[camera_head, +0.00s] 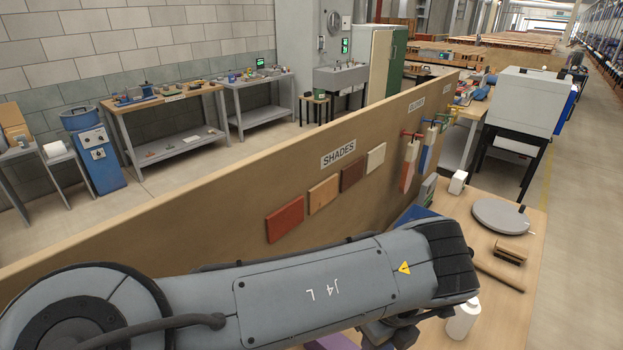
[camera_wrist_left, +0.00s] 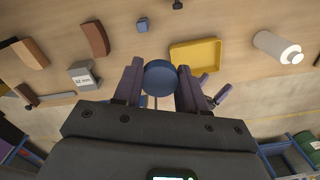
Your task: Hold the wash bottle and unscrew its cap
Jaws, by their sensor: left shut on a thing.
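My left arm crosses the front of the head view, and its gripper is hidden behind or below the arm there. In the left wrist view my left gripper (camera_wrist_left: 160,88) is shut on a blue round thing (camera_wrist_left: 160,75), seen from above between the two dark fingers. I cannot tell whether this is the wash bottle's cap or another part. A white bottle (camera_wrist_left: 278,47) with a narrower light top is on the table to the right, apart from the fingers. A white bottle (camera_head: 462,320) also shows beside the arm in the head view. My right gripper is not in view.
A yellow tray (camera_wrist_left: 195,56) lies just beyond the fingers. A grey block (camera_wrist_left: 84,75) and brown curved pieces (camera_wrist_left: 95,38) are at the left. In the head view a grey round turntable (camera_head: 500,216) stands on the bench, and a tall wooden panel (camera_head: 230,222) runs along its left.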

